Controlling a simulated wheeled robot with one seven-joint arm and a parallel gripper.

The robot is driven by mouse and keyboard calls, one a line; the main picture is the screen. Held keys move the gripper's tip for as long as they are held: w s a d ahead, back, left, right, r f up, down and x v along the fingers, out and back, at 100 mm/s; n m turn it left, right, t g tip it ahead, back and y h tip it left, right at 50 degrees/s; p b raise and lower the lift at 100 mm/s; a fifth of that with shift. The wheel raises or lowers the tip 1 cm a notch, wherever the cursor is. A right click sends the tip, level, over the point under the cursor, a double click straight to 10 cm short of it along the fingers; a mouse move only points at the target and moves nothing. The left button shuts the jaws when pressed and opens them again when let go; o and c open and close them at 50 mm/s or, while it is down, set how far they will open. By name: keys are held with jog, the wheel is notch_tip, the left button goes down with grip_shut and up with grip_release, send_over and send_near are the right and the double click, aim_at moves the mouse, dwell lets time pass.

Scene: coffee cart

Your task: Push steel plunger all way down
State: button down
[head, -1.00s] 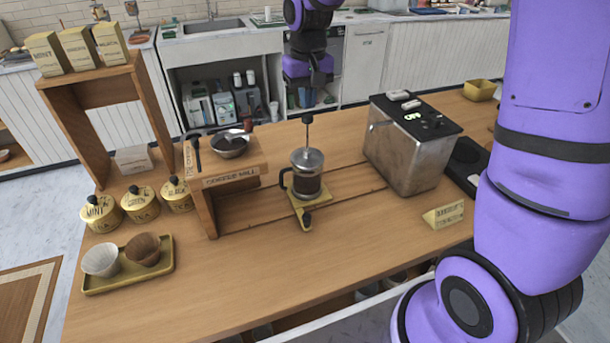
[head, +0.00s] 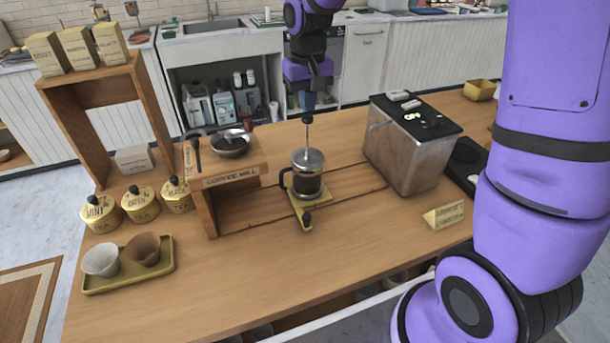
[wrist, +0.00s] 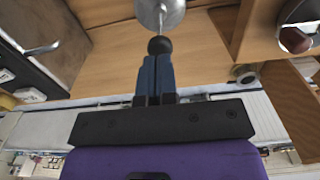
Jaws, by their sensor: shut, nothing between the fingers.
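The French press (head: 307,183) stands upright on a yellow base in the middle of the counter, with a dark handle on its left. Its steel plunger (head: 308,131) sticks up well above the lid, with a small knob on top. My gripper (head: 307,108) is shut and points down right above the knob. In the wrist view, the blue fingertips (wrist: 156,62) are together beside the dark plunger knob (wrist: 160,46), and the round steel lid (wrist: 172,12) shows at the top edge. I cannot tell if the fingers touch the knob.
A wooden coffee mill stand (head: 235,178) is left of the press. A steel machine (head: 408,150) stands to its right. Yellow tea tins (head: 140,203) and a tray with two cups (head: 97,285) are at the left. The counter front (head: 300,270) is clear.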

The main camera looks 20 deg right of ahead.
jog(key=shift+f, duration=4.5)
dwell(0.8)
jog(key=shift+r, duration=4)
jog(key=shift+s+d+r, duration=0.1)
jog(key=shift+s+r, duration=0.05)
jog(key=shift+r, duration=0.2)
jog(key=s+d+r+t, duration=0.1)
jog(key=s+r, duration=0.3)
jog(key=s, duration=0.5)
jog(key=s+d+r+t, duration=0.2)
jog(key=s+r, duration=0.3)
jog(key=s, duration=0.3)
jog(key=s+d+r+t, duration=0.2)
jog(key=s+r, duration=0.3)
jog(key=s, duration=0.4)
jog(key=shift+s+d+r, duration=0.25)
jog(key=shift+s+d, duration=0.1)
jog(key=shift+d, duration=0.5)
